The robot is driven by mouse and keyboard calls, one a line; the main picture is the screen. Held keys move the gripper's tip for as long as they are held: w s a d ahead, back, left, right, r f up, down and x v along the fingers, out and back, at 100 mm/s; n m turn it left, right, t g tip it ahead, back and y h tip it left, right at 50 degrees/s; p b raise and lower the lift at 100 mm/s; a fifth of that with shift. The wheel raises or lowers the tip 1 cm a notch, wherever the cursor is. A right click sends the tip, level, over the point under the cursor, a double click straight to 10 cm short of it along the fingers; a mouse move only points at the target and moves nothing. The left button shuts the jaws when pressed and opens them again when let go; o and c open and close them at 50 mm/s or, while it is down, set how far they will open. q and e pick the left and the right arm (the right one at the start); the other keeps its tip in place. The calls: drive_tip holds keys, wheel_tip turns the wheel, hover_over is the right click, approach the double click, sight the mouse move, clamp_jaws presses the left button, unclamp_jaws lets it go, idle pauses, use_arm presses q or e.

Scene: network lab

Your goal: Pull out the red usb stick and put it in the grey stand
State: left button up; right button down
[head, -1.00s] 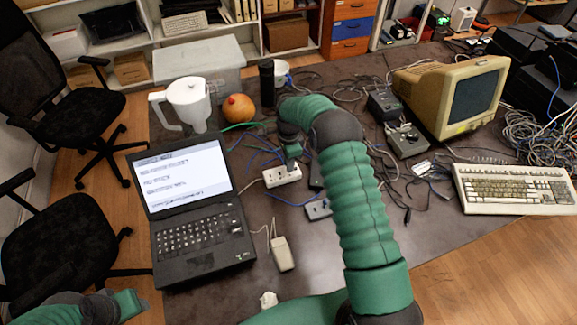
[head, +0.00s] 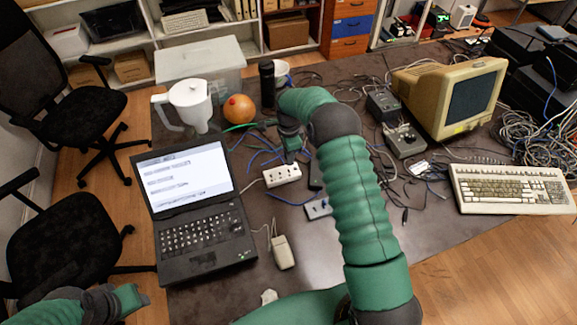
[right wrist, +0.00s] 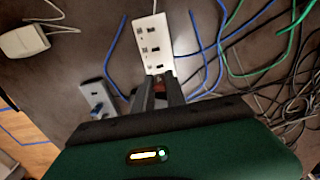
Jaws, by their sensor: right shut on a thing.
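My right gripper (head: 291,155) is shut on the red usb stick. In the right wrist view a small red part of the stick (right wrist: 160,88) shows between the fingers (right wrist: 160,86); the rest is hidden. The fingertips appear at the near end of a white socket block (right wrist: 152,42), also in the head view (head: 283,176). I cannot tell whether the stick touches the block. A small grey block (head: 317,210), which looks like the grey stand, lies nearer me with a blue item on it; it also shows in the right wrist view (right wrist: 92,93). My left gripper (head: 132,298) is at the lower left.
An open laptop (head: 205,235) is left of the socket block, with a beige mouse-like device (head: 282,253) between it and the grey block. Blue cables (right wrist: 205,50) lie around the block. A monitor (head: 450,95) and keyboard (head: 512,190) stand right. The front table area is mostly clear.

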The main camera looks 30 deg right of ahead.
drive_tip(key=shift+r, duration=0.35)
drive_tip(key=shift+r+p, duration=1.55)
drive_tip(key=shift+r, duration=0.45)
